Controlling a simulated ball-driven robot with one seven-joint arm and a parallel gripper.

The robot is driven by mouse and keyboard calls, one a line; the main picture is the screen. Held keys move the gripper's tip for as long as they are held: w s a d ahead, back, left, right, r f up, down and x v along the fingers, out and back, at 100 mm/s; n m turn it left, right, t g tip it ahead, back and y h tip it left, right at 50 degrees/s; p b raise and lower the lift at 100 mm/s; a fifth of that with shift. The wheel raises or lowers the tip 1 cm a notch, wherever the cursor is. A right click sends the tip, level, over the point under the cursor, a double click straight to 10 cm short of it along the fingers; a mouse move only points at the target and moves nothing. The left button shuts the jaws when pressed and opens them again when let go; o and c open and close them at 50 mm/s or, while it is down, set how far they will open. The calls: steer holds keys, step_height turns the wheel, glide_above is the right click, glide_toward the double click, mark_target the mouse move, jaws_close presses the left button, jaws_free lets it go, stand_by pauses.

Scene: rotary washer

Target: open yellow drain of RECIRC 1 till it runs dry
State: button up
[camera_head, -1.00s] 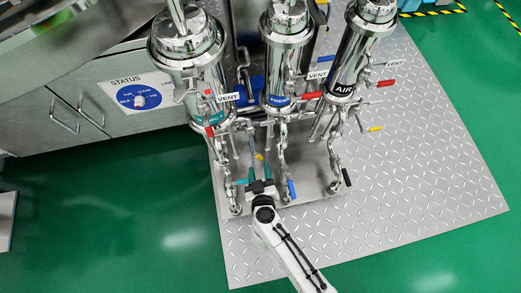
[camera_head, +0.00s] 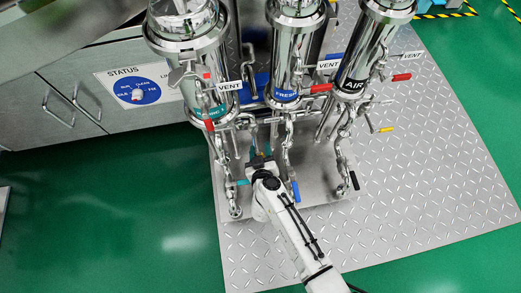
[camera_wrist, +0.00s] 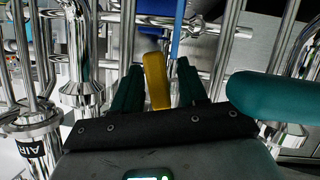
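RECIRC 1 (camera_head: 190,62) is the left steel housing with a teal label, in the head view. A yellow handle (camera_wrist: 157,80) stands in the middle of the wrist view. My gripper (camera_wrist: 156,78) has its two dark green fingers apart, one on each side of the handle, with narrow gaps showing. I cannot tell how deep the handle lies between them. In the head view my gripper (camera_head: 261,160) is low among the pipes between RECIRC 1 and FRESH, mostly hidden by my wrist. Flow from the drain cannot be made out.
A large teal handle (camera_wrist: 280,98) is close on the right in the wrist view. The FRESH housing (camera_head: 290,60) and AIR housing (camera_head: 372,50) stand to the right. A blue handle (camera_head: 295,190) hangs beside my wrist. Bare tread plate (camera_head: 420,170) lies to the right.

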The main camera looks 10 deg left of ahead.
jaws_close()
stand_by(0.5)
steer(key=shift+a+r+m+y+p, duration=0.2)
steer(key=shift+m+y+p, duration=0.1)
steer(key=shift+p, duration=0.7)
steer(key=shift+s+a+f+m+y+p, duration=0.25)
steer(key=shift+a+m+y+p, duration=0.2)
steer(key=shift+m+p, duration=0.3)
steer(key=shift+o, duration=0.4)
jaws_free()
